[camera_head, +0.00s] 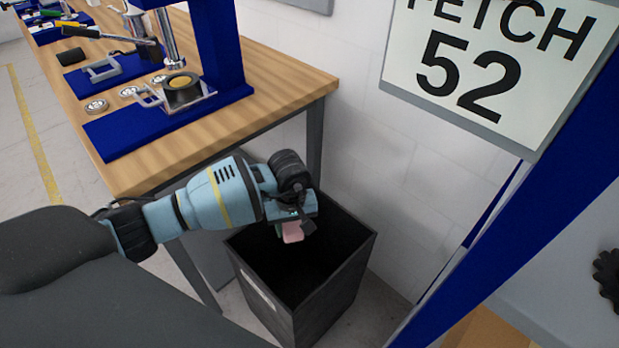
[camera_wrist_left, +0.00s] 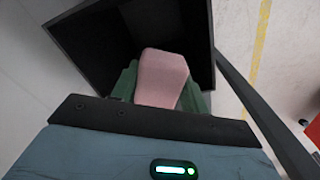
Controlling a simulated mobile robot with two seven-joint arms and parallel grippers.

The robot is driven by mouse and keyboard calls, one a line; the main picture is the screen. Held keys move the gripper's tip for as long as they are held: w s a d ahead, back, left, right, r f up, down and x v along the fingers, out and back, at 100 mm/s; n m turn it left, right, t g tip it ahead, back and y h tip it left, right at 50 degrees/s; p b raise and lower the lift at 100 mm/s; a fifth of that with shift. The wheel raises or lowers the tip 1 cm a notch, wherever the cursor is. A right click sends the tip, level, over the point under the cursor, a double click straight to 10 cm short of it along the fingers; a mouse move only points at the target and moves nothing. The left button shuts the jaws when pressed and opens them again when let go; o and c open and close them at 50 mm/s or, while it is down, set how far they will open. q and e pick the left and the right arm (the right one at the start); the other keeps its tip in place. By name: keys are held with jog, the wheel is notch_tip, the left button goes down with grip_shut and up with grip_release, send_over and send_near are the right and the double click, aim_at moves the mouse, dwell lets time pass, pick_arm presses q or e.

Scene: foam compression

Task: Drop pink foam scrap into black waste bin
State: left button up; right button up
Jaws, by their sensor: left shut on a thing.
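The pink foam scrap (camera_head: 293,232) is a small pale block held at the tip of my left gripper (camera_head: 297,229). In the left wrist view the foam scrap (camera_wrist_left: 162,78) sits between the two green fingers of my left gripper (camera_wrist_left: 160,88), which is shut on it. The black waste bin (camera_head: 351,262) stands on the floor beside the table, open at the top. My left gripper is over the bin's opening, with the foam above its dark inside. The bin (camera_wrist_left: 200,30) also shows behind the foam in the left wrist view. My right gripper is not in view.
A wooden workbench (camera_head: 290,80) with blue presses stands at the back left, its corner and leg close to the bin. A white wall is behind the bin. A blue post (camera_head: 500,200) and a sign (camera_head: 490,70) reading "FETCH 52" are at the right.

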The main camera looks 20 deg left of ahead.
pick_arm(q)
jog(key=w+f+n, duration=0.1)
jog(key=w+f+n+b, duration=0.1)
jog(key=w, duration=0.1)
jog(key=w+a, duration=0.1)
jog(key=shift+w+f+n+b, duration=0.35)
jog(key=shift+f+n+b, duration=0.05)
notch_tip(320, 180, down, 6)
jog(key=w+b, duration=0.1)
jog(key=b, duration=0.2)
jog(key=shift+w+b, duration=0.2)
jog(key=shift+b, duration=0.1)
jog(key=o, duration=0.7)
jog(key=shift+a, duration=0.1)
jog(key=o, duration=0.3)
jog(key=shift+o, duration=0.2)
jog(key=shift+f, duration=0.1)
